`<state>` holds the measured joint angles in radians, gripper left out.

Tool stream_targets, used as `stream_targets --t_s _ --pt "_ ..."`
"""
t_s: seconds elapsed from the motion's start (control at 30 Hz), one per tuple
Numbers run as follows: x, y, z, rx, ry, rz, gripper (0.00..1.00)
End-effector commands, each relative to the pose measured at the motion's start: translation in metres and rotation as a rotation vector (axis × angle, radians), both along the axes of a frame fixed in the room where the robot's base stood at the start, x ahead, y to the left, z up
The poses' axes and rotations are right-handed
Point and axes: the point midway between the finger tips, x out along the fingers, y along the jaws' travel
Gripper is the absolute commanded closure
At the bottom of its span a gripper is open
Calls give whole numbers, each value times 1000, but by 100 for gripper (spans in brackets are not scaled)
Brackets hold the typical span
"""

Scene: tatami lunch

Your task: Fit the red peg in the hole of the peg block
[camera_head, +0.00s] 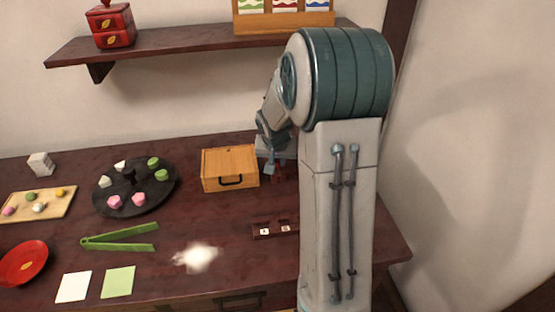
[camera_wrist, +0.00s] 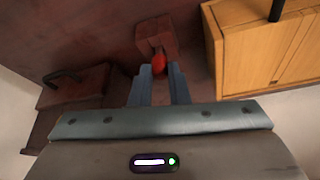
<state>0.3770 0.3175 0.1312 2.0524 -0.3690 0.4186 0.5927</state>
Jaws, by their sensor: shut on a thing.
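The red peg (camera_wrist: 158,63) shows in the wrist view between the fingertips of my gripper (camera_wrist: 161,70), which is shut on it. A reddish-brown block (camera_wrist: 155,32), apparently the peg block, lies just beyond the peg on the dark table. The peg overlaps the block's near side in the picture; I cannot tell whether they touch or whether the peg is in the hole. In the head view my gripper (camera_head: 271,168) is low beside the wooden box, and the peg cannot be made out there.
The wooden box (camera_head: 229,167) stands close beside my gripper; it also fills the right of the wrist view (camera_wrist: 255,50). A dark holder with white tiles (camera_head: 274,229) lies nearer the front. A black round tray (camera_head: 130,202) and green tongs (camera_head: 120,237) are further left.

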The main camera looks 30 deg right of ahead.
Motion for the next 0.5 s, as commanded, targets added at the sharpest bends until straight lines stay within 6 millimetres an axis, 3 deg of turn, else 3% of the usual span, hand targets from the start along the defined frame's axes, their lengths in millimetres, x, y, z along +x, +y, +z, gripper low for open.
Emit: stream_targets --t_s 0.5 --pt "0 0 -10 0 0 0 100"
